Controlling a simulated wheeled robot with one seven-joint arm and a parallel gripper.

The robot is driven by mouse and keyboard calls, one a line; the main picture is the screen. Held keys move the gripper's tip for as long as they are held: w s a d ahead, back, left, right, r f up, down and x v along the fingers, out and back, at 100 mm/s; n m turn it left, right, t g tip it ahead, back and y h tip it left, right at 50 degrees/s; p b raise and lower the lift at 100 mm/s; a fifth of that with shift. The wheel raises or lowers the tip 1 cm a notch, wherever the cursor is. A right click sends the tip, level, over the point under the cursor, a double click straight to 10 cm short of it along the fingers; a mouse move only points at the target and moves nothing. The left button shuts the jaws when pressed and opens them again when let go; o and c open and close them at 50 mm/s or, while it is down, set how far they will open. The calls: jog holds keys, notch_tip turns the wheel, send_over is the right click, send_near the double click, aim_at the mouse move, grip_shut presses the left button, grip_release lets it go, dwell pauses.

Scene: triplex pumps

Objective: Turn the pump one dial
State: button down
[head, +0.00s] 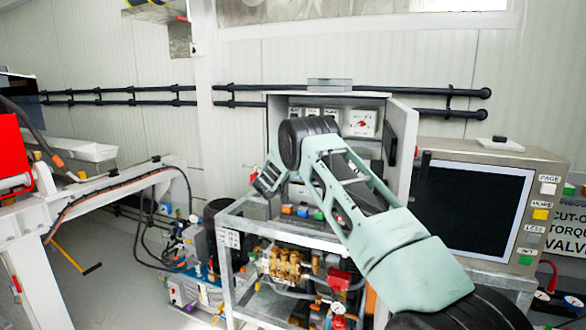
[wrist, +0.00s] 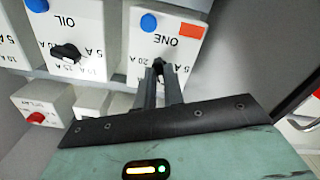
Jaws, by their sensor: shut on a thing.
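In the wrist view, the pump one box is a white box (wrist: 172,30) marked "ONE" upside down, with a blue dot, an orange patch and current markings. Its small black dial (wrist: 158,63) sits at the box's lower middle in the picture. My gripper (wrist: 160,73) has its two dark fingers on either side of this dial and is shut on it. The fingers partly cover the dial, so its exact setting cannot be read. In the head view my arm bends down to the left in front of the open cabinet (head: 401,145), and the dial cannot be made out there.
In the wrist view, an "OIL" box (wrist: 78,25) with a black dial stands close on the left, and a box with a red dial (wrist: 36,117) lies below it. A dark screen (head: 472,208) stands right of the cabinet. A pump frame (head: 232,225) stands below my arm.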

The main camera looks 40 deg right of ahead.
jog(key=shift+f+m+b, duration=0.15)
jog(key=shift+m+b, duration=0.15)
jog(key=shift+b, duration=0.2)
jog(key=shift+m+b, duration=4.5)
jog(key=shift+b, duration=1.05)
jog(key=c, duration=1.5)
grip_release()
